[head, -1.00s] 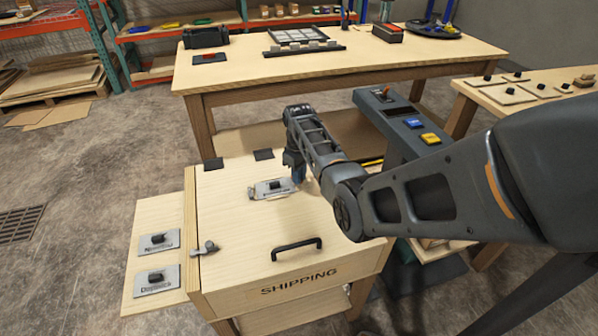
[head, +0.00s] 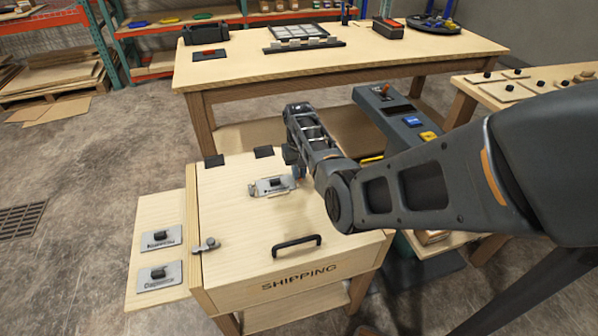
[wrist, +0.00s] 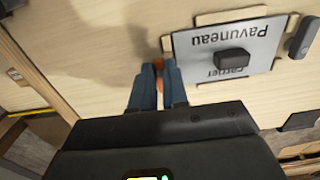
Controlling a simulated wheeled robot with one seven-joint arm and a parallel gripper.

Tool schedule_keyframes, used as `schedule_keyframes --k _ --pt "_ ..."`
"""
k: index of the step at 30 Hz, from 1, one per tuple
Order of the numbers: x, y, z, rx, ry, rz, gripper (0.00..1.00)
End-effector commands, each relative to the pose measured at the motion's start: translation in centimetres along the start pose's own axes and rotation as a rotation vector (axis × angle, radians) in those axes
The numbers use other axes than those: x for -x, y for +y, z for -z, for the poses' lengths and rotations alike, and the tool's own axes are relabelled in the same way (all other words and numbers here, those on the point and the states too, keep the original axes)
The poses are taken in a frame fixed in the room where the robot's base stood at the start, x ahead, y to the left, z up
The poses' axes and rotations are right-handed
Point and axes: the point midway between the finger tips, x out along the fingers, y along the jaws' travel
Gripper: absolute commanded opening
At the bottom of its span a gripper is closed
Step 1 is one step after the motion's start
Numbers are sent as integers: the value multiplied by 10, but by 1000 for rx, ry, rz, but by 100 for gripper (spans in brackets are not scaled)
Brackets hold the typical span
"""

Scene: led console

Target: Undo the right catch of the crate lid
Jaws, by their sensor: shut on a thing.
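The crate lid (head: 235,222) is closed flat on the crate marked SHIPPING. A small grey catch (head: 207,245) sits at its left edge. The right catch cannot be made out in the head view, where my arm covers the lid's right side.
A black handle (head: 297,243) stands near the lid's front edge. Two label plates lie on a side board (head: 146,212) at the left. A grey console (head: 390,122) with coloured buttons stands behind my arm. A large workbench (head: 330,68) is at the back.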

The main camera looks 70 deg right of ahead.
Motion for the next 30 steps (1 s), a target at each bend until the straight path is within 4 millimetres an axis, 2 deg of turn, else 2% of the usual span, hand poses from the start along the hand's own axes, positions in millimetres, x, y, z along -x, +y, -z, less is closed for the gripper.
schedule_keyframes --k 11,12,19,26,30 --pt "1 -1 1 -5 2 1 0" --pt "1 -1 1 -5 2 1 16" --pt "0 0 0 -5 1 1 38" --pt "0 0 0 -5 1 1 39" --pt "8 0 1 -4 3 0 39"
